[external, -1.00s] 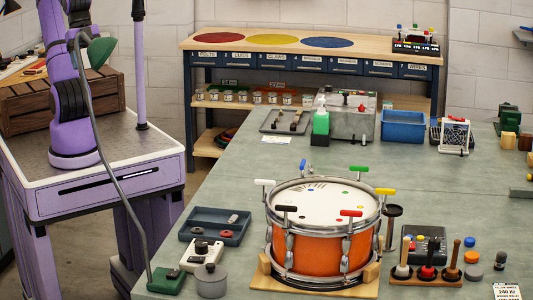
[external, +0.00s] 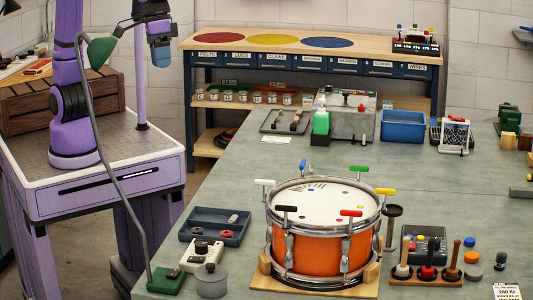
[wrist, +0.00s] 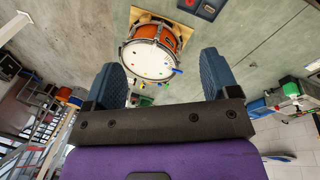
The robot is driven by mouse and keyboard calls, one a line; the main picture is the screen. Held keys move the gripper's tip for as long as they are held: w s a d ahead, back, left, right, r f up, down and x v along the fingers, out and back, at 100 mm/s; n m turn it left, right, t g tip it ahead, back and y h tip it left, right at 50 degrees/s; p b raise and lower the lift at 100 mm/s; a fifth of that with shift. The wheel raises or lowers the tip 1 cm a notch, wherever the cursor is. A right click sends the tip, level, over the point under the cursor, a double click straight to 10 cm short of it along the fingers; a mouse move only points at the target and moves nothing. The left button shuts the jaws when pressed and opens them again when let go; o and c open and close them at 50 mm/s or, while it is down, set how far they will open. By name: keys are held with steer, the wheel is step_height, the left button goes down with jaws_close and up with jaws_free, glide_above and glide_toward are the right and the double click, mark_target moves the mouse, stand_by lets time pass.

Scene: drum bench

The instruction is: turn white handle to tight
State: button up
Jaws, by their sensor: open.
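The white handle (external: 264,182) stands at the left rim of the orange drum (external: 308,247) in the external view. It is a short T-bar on a thin metal rod. Handles in black (external: 287,208), red (external: 351,213), yellow (external: 385,191), green (external: 359,169) and blue (external: 303,166) stand around the same rim. My gripper (external: 161,60) is high at the upper left, well away from the drum. In the wrist view my gripper (wrist: 161,60) has its two blue fingers wide apart and empty, with the drum (wrist: 151,52) far off between them. I cannot make out the white handle there.
The drum rests in a wooden cradle (external: 262,279) on the green bench. A dark tray (external: 214,225), a white box (external: 201,254) and a grey pot (external: 211,280) lie to its left. A mallet rack (external: 427,275) stands to its right.

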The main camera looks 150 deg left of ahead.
steer(key=w+a+f+n+g, duration=0.1)
steer(key=w+a+f+n, duration=0.7)
steer(key=w, duration=0.4)
steer(key=n+g, duration=0.2)
steer(key=n, duration=0.3)
glide_toward(265, 180)
steer(key=shift+s+a, duration=0.1)
steer(key=shift+s, duration=0.1)
step_height(265, 180, down, 10)
steer(key=shift+f, duration=0.15)
steer(key=c, duration=0.9)
